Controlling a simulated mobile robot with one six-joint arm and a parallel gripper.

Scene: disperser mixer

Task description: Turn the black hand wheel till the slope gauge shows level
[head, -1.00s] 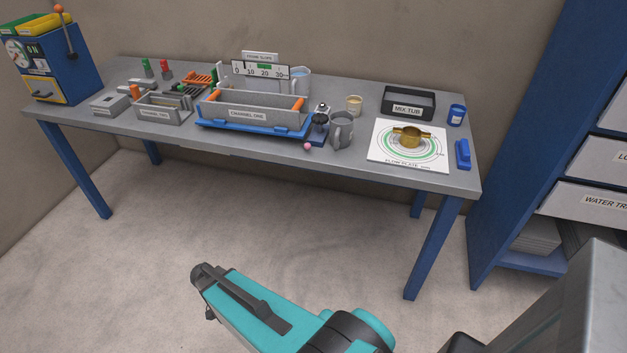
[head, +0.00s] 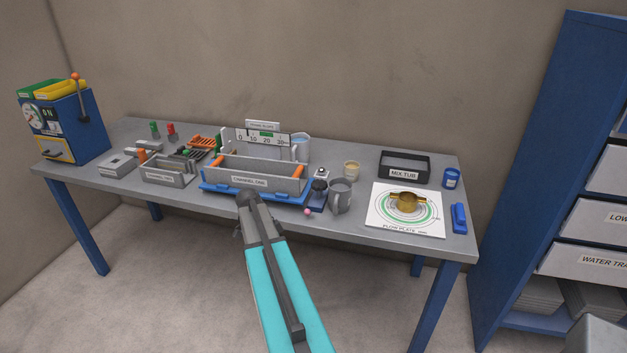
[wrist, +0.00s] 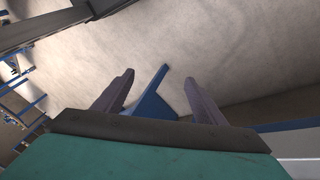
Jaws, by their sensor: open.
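The black hand wheel (head: 320,185) is a small dark knob on a blue mount at the right end of the blue tilting base (head: 212,190). The grey trough labelled channel one (head: 275,184) rests on that base. The slope gauge (head: 250,141) stands behind it, a white scale with 0, 10, 20, 30 and a green band; its pointer is too small to read. My arm reaches up in front of the base in the head view, its dark end left of the wheel. My gripper (wrist: 159,77) is open and empty in the wrist view, with floor beyond; the wheel is not seen there.
A grey mug (head: 340,197) stands close right of the wheel, with a small pink ball (head: 307,212) in front. A beige cup (head: 351,170), mix tub (head: 404,172) and flow plate (head: 385,225) are further right. A blue shelf (head: 530,160) stands beside the table.

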